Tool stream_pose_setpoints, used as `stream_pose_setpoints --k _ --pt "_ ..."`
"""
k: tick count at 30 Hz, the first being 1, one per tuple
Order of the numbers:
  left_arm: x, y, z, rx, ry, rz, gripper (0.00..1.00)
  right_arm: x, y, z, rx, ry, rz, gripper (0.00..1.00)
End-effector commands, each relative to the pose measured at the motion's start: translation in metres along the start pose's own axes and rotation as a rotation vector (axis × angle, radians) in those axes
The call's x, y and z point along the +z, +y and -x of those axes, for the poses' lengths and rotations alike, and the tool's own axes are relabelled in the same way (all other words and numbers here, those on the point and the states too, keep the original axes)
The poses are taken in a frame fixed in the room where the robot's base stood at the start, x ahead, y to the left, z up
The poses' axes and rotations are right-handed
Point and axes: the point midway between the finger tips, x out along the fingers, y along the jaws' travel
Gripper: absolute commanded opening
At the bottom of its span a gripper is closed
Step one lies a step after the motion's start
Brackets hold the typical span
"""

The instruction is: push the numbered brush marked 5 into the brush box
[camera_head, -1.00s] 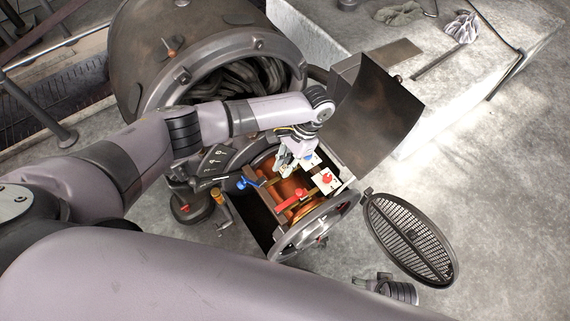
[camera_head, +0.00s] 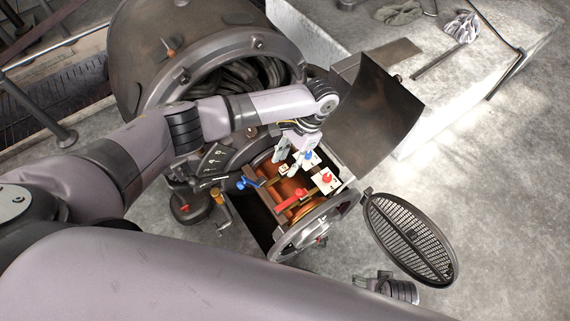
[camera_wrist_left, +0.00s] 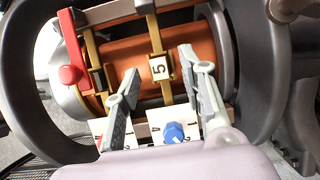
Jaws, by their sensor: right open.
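The brush marked 5 shows as a small pale tag (camera_wrist_left: 159,68) on a brass strip over the copper-coloured drum (camera_wrist_left: 120,58) in the left wrist view. In the head view the tag (camera_head: 285,169) is small. My left gripper (camera_wrist_left: 158,63) hangs over the drum with its fingers apart, one on each side of the tag. Visible gaps separate the fingers from it. In the head view the gripper (camera_head: 286,163) is above the opened housing. I cannot tell the brush box or how deep the brush sits. My right gripper is not clearly visible.
A red lever (camera_head: 292,198), a blue handle (camera_head: 243,183) and white plates with a blue knob (camera_head: 308,155) and a red knob (camera_head: 326,178) crowd the drum. A raised curved cover (camera_head: 380,105) stands at the right. An oval grille (camera_head: 410,238) lies on the floor.

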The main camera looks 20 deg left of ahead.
Motion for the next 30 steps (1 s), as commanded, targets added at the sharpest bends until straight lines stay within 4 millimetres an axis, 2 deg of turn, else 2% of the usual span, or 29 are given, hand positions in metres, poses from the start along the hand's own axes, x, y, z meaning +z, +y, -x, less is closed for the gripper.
stream_pose_setpoints --k 6,13,18,30 --pt "-0.001 0.001 0.05 0.0 0.004 -0.002 0.38 0.001 -0.001 0.0 -0.001 0.0 -0.001 0.81" --pt "-0.001 0.001 0.087 0.0 0.001 -0.002 0.38 0.001 -0.001 0.0 -0.001 -0.001 -0.001 0.81" --pt "0.0 0.001 0.097 0.001 -0.001 -0.002 0.38 0.001 -0.001 0.0 -0.001 -0.001 -0.001 0.81" --pt "0.0 0.0 0.097 0.001 -0.001 -0.001 0.38 0.001 -0.001 0.0 -0.001 -0.001 -0.001 0.81"
